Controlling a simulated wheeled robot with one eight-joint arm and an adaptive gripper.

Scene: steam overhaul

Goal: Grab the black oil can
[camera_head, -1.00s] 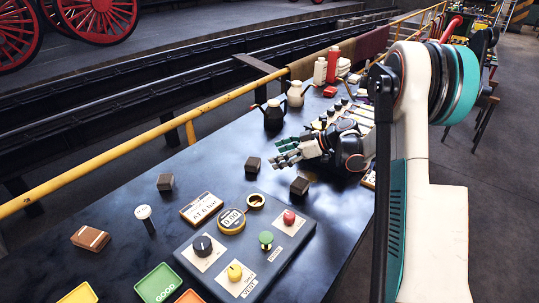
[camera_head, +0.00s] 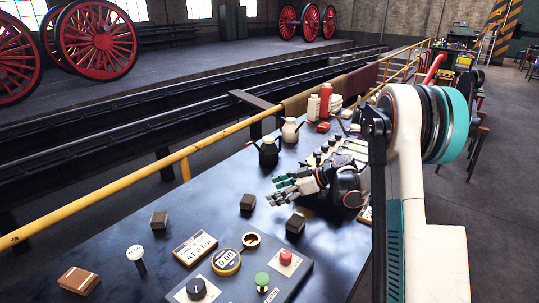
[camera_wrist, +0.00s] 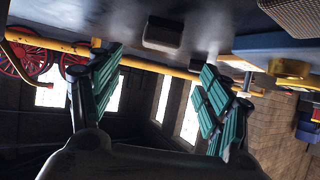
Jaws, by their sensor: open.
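The black oil can (camera_head: 268,152) stands upright on the dark workbench (camera_head: 190,210), toward its far edge by the yellow rail, in the head view. A cream oil can (camera_head: 291,130) of like shape stands just behind it. My gripper (camera_head: 277,192) is open and empty, low over the bench, nearer to me than the black can and apart from it. In the wrist view, my gripper's teal fingers (camera_wrist: 158,95) are spread wide with nothing between them. That view looks upside down, and I cannot make out the black can in it.
Small dark blocks (camera_head: 248,202) stand on the bench near my gripper, one more (camera_head: 295,222) just below it. A control panel (camera_head: 240,285) with knobs lies in front. A yellow rail (camera_head: 130,203) runs along the far edge. Red and white bottles (camera_head: 325,100) stand farther back.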

